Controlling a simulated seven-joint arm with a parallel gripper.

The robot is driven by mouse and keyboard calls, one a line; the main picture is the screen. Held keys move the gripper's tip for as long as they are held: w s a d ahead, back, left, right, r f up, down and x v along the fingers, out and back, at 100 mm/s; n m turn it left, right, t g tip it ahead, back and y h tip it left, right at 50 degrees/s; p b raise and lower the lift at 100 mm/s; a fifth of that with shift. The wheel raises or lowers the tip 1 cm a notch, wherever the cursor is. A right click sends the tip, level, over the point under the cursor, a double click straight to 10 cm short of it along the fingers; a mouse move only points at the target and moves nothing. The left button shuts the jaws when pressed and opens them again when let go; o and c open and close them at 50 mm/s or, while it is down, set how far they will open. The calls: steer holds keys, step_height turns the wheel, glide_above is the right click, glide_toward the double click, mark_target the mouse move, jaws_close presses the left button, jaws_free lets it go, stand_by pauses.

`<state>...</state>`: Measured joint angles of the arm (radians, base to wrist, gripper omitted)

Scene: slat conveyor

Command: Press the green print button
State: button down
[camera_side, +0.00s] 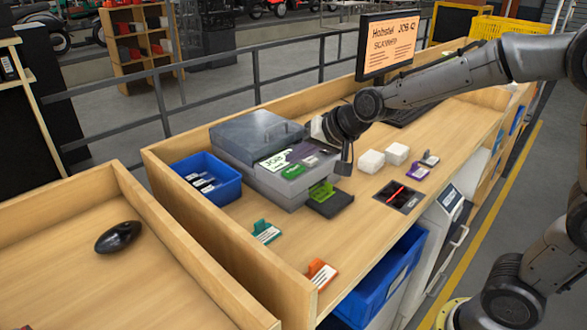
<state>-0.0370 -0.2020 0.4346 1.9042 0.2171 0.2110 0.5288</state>
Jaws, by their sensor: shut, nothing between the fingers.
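A grey box-shaped printer (233,153) with a dark translucent lid stands on the wooden counter. Its front panel carries a label reading JOB and a green button (292,172). My gripper (344,168) is shut and empty, pointing down just right of the panel, to the right of the green button and apart from it. Whether its fingertips touch the printer's right edge cannot be told from this angle. A green card (322,191) shows at the printer's front slot above a dark tray (331,205).
A blue bin (207,179) sits left of the printer. White blocks (371,161), a dark inset tray with a red item (398,196) and small coloured clips (265,231) lie around. A monitor (388,45) stands behind. Counter in front is mostly clear.

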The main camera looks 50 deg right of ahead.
mark_target(297, 171)
steer(key=shift+r, duration=2.55)
steer(key=s+d+r+t, duration=0.1)
steer(key=s+r, duration=0.5)
steer(key=s, duration=0.3)
steer(key=s+d+f+n+g, duration=0.1)
steer(key=s+f+n, duration=0.3)
steer(key=s, duration=0.6)
steer(key=s+f+n+g+h, duration=0.1)
steer(key=s+f+n+g, duration=0.2)
steer(key=s+f, duration=0.4)
steer(key=s, duration=0.2)
steer(key=shift+s+d+n+g, duration=0.3)
steer(key=shift+s+d+n, duration=0.05)
steer(key=shift+s+n, duration=0.05)
